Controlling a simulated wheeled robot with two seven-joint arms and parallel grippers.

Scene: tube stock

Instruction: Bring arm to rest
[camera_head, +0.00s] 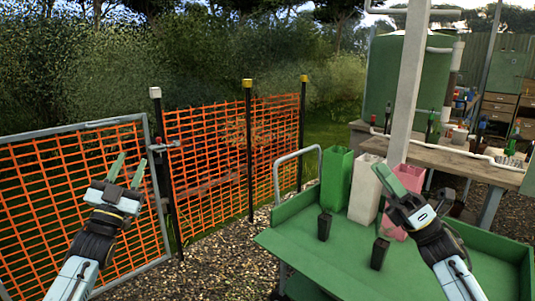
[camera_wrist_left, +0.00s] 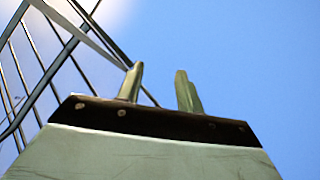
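My left gripper (camera_head: 128,170) is raised at the left, in front of the orange mesh fence, with its fingers apart and empty. The left wrist view shows its two fingertips (camera_wrist_left: 158,85) apart against blue sky, nothing between them. My right gripper (camera_head: 405,182) is above the right part of the green cart, in front of a pink container (camera_head: 412,177) that it partly overlaps. One green finger shows clearly; the other is hard to make out, so I cannot tell its opening. No object is visibly held in it.
A green cart (camera_head: 315,250) carries a green container (camera_head: 336,178), a white container (camera_head: 366,188) and two small black holders (camera_head: 324,226). An orange mesh fence (camera_head: 205,180) with a metal-framed gate stands left. A workbench (camera_head: 450,156) with bottles is behind right. Gravel lies between fence and cart.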

